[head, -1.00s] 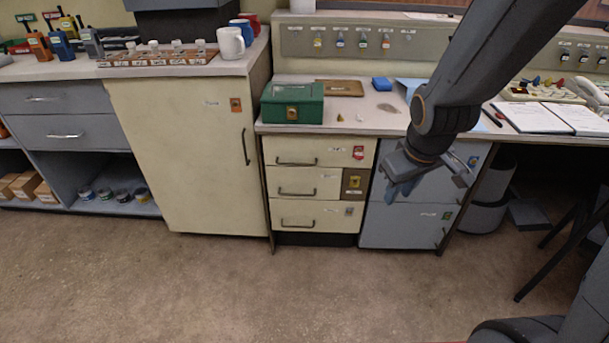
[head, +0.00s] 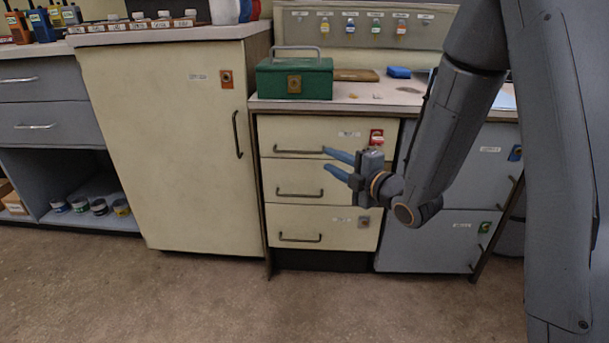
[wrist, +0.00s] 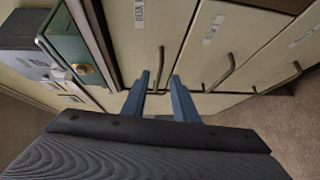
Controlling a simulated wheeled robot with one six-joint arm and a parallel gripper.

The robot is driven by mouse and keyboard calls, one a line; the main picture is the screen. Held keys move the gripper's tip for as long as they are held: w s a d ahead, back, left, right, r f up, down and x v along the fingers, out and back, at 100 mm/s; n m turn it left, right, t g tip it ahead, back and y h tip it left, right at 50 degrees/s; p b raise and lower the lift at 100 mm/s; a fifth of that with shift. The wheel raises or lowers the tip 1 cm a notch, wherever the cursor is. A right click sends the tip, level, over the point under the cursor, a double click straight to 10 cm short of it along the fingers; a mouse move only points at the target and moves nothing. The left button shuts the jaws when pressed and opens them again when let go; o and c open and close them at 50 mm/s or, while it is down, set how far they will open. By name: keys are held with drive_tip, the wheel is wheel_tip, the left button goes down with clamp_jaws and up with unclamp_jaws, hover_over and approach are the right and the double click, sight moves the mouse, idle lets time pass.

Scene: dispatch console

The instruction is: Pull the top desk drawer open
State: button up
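The top desk drawer (head: 285,132) is the uppermost of three cream drawers under the desk top, and its front looks flush with the others. Its dark bar handle (head: 299,151) runs level across the front. My gripper (head: 333,161) is in front of the drawers, just right of the handle's right end in the head view. Its two blue fingers are apart with nothing between them. In the wrist view the fingers (wrist: 164,82) point toward the drawer fronts, and the top handle (wrist: 160,66) shows just beyond and between the tips, apparently not touched.
A green cash box (head: 295,78) stands on the desk above the drawers. A red tag (head: 376,137) is on the top drawer's right side. The floor in front is clear.

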sight(305, 155)
drive_tip(key=w+a+n+y+b, duration=0.1)
drive_tip(key=a+b, duration=0.1)
drive_tip(key=w+a+n+y+b, duration=0.1)
drive_tip(key=w+a+b, duration=0.1)
drive_tip(key=a, duration=0.1)
drive_tip(key=w+a+f+n+y+b, duration=0.1)
drive_tip(key=w+a, duration=0.1)
drive_tip(key=shift+w+a+n+y+b, duration=0.2)
drive_tip(key=shift+a+n+y+b, duration=0.1)
drive_tip(key=shift+a+b, duration=0.1)
clamp_jaws()
drive_tip(key=shift+d, duration=0.1)
idle(1.4)
